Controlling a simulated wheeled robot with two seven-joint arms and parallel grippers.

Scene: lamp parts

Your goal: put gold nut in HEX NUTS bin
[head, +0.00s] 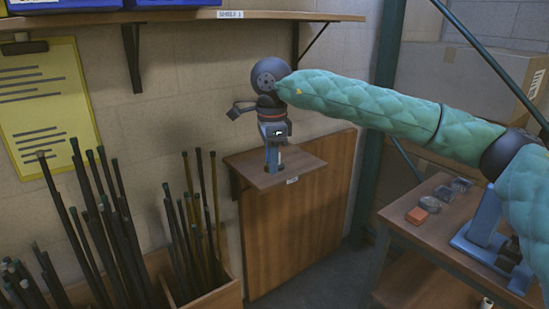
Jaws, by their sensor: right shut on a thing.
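My right gripper (274,163) points down at a small wooden wall shelf (301,165), with its blue fingers just over or at the board. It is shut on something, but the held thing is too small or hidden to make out. I cannot pick out the gold nut anywhere in the head view. No bin that I can read as HEX NUTS shows. My left gripper is not in view.
Blue bins (68,5) stand on the upper shelf (180,15), cut off by the top edge. Dark rods stand in a wooden box (217,297) at lower left. At right, a workbench (408,232) carries an orange block (430,204) and a blue press-like stand (484,222).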

